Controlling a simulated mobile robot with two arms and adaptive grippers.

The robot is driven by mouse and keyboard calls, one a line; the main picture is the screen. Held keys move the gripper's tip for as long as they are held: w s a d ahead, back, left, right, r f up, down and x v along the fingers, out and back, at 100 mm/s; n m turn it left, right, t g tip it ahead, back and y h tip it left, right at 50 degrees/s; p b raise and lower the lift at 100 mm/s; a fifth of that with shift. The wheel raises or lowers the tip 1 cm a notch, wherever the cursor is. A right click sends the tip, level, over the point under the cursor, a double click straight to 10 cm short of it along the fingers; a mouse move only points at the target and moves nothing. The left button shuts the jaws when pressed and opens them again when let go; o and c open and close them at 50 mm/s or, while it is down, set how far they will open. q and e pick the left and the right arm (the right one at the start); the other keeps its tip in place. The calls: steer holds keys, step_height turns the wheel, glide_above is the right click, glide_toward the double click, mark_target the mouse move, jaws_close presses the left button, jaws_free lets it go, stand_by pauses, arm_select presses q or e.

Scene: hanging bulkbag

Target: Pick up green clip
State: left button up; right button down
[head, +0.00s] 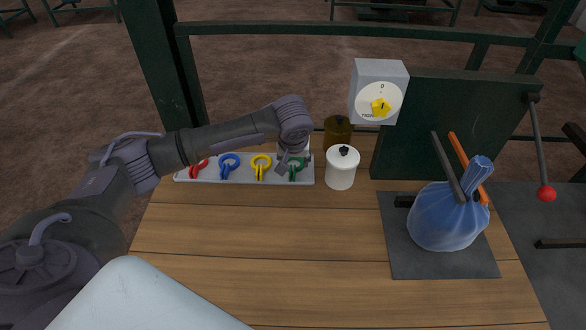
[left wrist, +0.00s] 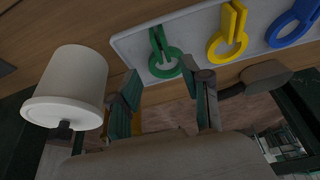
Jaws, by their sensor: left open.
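The green clip (head: 293,176) is a ring with two straight handles. It lies at the right end of a pale grey tray (head: 308,178) at the back of the wooden table. In the left wrist view the green clip (left wrist: 155,45) lies just beyond the fingertips. My left gripper (head: 289,164) is over the right end of the tray and partly covers the clip. In the left wrist view my left gripper (left wrist: 165,85) has its fingers apart with nothing between them. My right gripper is not in view.
Yellow (head: 261,162), blue (head: 229,161) and red (head: 198,166) clips lie left on the tray. A white lidded jar (head: 341,169) stands close right of it, a brown jar (head: 337,130) behind. A tied blue bag (head: 445,222) sits on a dark plate. The front table is clear.

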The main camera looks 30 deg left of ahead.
mark_target(293, 167)
arm_select(q)
steer(key=x, duration=0.5)
steer(key=shift+s+a+f+p, duration=0.1)
steer(key=shift+a+f+p, duration=0.05)
steer(key=shift+a+p, duration=0.15)
jaws_close()
